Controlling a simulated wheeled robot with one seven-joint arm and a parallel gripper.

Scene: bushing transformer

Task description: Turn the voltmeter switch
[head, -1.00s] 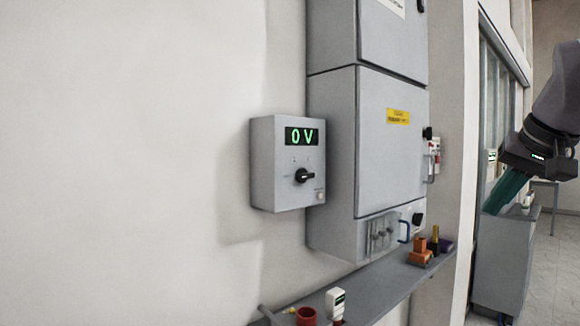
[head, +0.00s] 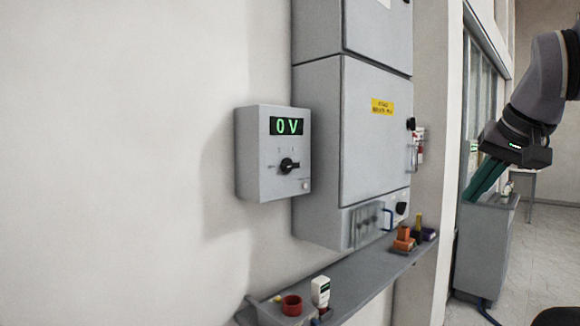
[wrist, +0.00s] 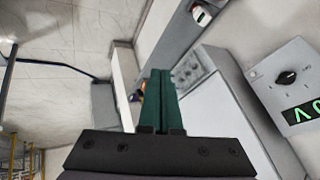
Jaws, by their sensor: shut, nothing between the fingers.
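The voltmeter (head: 272,153) is a grey box on the wall with a green display (head: 287,126) reading 0 V. Its black rotary switch (head: 289,166) sits below the display, the knob lying roughly sideways. In the wrist view the switch (wrist: 286,77) and the voltmeter (wrist: 283,108) are at the right edge, partly cut off. My gripper (head: 474,193) has green fingers and hangs at the right of the head view, well apart from the voltmeter. In the wrist view my gripper (wrist: 160,78) shows its fingers together with nothing between them.
A tall grey cabinet (head: 375,150) stands right beside the voltmeter. A grey shelf (head: 360,282) below carries a red cup (head: 291,305), a white device (head: 320,291) and orange items (head: 404,239). A grey box-like cabinet (head: 485,250) stands at the right. Open floor lies beyond.

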